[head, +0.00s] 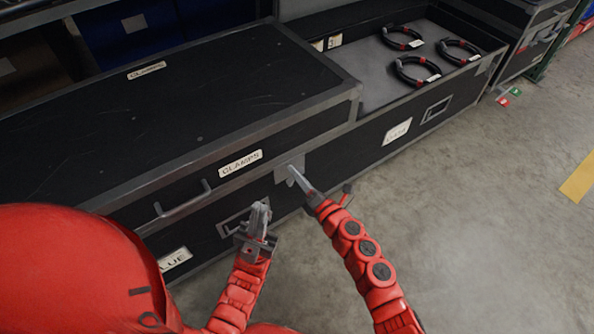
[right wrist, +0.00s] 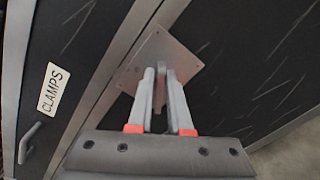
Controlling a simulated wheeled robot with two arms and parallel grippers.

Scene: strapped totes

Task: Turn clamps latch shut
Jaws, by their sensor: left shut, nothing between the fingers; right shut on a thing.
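The black clamps case (head: 180,110) has a closed lid with grey metal edging and a white CLAMPS label (head: 240,163) on its front; the label also shows in the right wrist view (right wrist: 54,88). Its latch (head: 284,172) is a grey metal plate at the front right corner of the lid seam. In the right wrist view the latch plate (right wrist: 160,52) looks tilted, with a thin turn piece standing out from it. My right gripper (head: 295,174) is shut on this turn piece, which the fingers (right wrist: 161,92) partly hide. My left gripper (head: 260,208) is shut and empty, in front of the lower case.
An open tray (head: 375,75) with several coiled black cables (head: 415,70) lies to the right of the clamps case. A pull handle (head: 183,201) sticks out at left.

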